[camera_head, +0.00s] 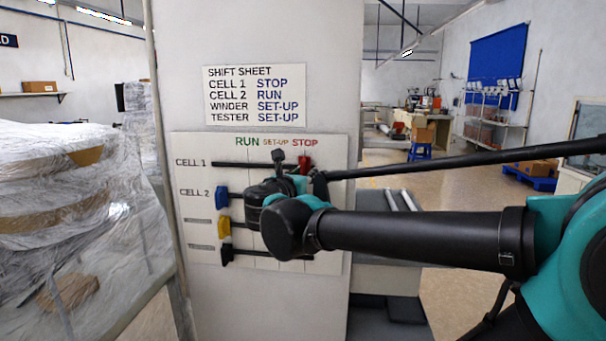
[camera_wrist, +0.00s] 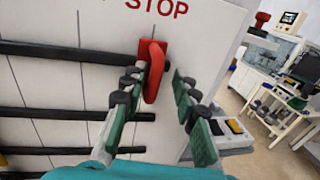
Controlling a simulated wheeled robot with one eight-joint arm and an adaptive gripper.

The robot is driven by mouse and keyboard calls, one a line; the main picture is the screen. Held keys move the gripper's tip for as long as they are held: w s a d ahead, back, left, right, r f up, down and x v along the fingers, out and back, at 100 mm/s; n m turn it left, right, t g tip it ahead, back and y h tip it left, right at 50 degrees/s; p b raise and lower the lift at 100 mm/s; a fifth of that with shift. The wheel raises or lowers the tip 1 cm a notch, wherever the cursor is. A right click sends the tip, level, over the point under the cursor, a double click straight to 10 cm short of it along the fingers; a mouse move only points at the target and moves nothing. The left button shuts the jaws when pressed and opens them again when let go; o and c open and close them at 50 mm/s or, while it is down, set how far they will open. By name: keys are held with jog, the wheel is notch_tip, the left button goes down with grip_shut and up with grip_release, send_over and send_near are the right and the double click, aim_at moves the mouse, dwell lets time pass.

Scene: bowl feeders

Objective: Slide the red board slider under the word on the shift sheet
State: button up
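The red slider (camera_head: 305,163) is at the right end of the top rail, in the CELL 1 row under STOP on the white board (camera_head: 190,148). In the wrist view the red slider (camera_wrist: 154,72) is below the word STOP. My gripper (camera_wrist: 161,74) is open, its fingers on either side of the red handle. The left finger is close to the handle or touching it; a gap shows to the right finger. The shift sheet (camera_head: 237,95) above the board reads STOP for CELL 1. My arm hides part of the board.
Wrapped pallet goods (camera_head: 75,220) stand left of the board. Open floor and shelving (camera_head: 490,115) lie to the right.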

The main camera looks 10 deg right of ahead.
jog(key=shift+a, duration=0.15)
jog(key=shift+s+a, duration=0.15)
jog(key=shift+s, duration=0.1)
jog(key=v, duration=1.1)
jog(key=shift+s, duration=0.2)
jog(key=s+d+f+m+g+y, duration=0.1)
jog(key=d+f+m+g, duration=0.25)
jog(key=f, duration=0.45)
jog(key=d+f+m+g+y, duration=0.1)
jog(key=d+f+m+g, duration=0.15)
jog(key=f+m, duration=0.4)
jog(key=s+d+f+m+g, duration=0.1)
jog(key=d+f+m+g, duration=0.2)
jog(key=f, duration=0.6)
jog(key=s+f+m+g+y, duration=0.1)
jog(key=s+f+m+y, duration=0.2)
jog(key=f+m, duration=0.5)
jog(key=s+a+f+m+g+y, duration=0.1)
jog(key=s+f+m+y, duration=0.2)
jog(key=f+m, duration=0.5)
jog(key=shift+m+y, duration=0.4)
jog(key=shift+y, duration=0.4)
